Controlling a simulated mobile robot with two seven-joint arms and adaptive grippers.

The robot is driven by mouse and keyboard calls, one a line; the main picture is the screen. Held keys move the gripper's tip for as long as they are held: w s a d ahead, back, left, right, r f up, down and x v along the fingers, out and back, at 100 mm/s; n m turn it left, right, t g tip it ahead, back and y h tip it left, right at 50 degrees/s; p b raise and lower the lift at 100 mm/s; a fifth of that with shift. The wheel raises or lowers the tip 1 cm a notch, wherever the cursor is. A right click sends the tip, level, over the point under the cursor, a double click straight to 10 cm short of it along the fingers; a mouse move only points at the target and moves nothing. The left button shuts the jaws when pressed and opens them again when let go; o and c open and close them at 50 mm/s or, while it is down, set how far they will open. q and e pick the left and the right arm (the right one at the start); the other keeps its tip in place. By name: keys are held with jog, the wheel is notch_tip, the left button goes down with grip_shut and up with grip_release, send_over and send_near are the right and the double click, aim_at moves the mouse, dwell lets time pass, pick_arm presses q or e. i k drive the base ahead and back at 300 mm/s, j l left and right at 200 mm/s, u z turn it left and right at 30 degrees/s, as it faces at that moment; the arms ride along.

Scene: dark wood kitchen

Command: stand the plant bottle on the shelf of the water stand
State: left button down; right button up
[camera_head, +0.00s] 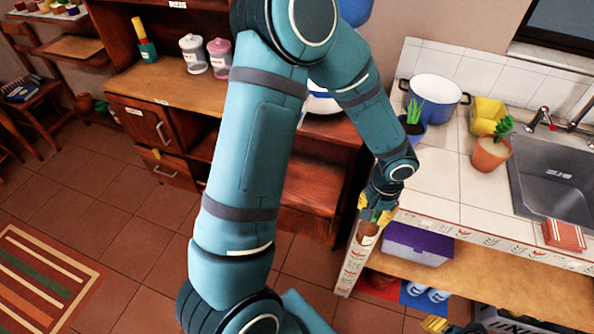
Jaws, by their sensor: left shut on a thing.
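My left gripper (375,212) is shut on the plant bottle (368,234), a small brown bottle with a pale label and some green at its top. The gripper covers the bottle's upper part. The bottle hangs roughly upright in front of the left end of the tiled counter; I cannot tell whether it touches it. The wooden water stand (333,133) is left of the gripper, with a blue water jug (355,11) partly hidden by my arm. Its open shelf (318,186) shows as bare wood, partly covered by my arm.
The tiled counter (440,185) holds a blue pot (435,98), potted plants (491,153), a yellow container (487,115) and a sink (555,178). A purple-lidded box (418,243) sits below it. A wooden cabinet (170,84) with jars stands left. The tiled floor (130,232) is mostly clear.

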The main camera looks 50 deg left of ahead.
aim_at(319, 187)
jog(key=j+z, duration=0.15)
jog(key=j, duration=0.25)
jog(key=k+j+z, duration=0.15)
jog(key=j, duration=0.25)
jog(key=i+j+z, duration=0.1)
jog(key=j+z, duration=0.15)
jog(key=j, duration=0.3)
jog(key=j+z, duration=0.25)
jog(key=j, duration=0.3)
jog(key=i, duration=0.05)
